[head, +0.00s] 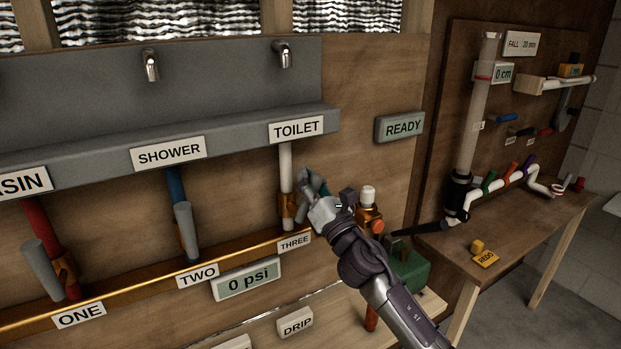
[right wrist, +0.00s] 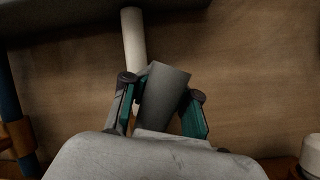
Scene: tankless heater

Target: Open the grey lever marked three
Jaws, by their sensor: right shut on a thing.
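The grey lever marked three shows in the right wrist view (right wrist: 163,92), between the two fingers of my right gripper (right wrist: 165,108). In the head view my right gripper (head: 314,188) hides most of that lever, beside the white pipe (head: 286,170) under the TOILET sign. The THREE label (head: 294,242) is below it on the copper pipe. My right gripper is shut on the lever. The lever looks tilted, with its free end pointing toward the camera. My left gripper is not in view.
Grey levers one (head: 43,269) and two (head: 186,232) hang to the left. A gauge (head: 246,279) reads 0 psi and a sign (head: 404,127) reads READY.

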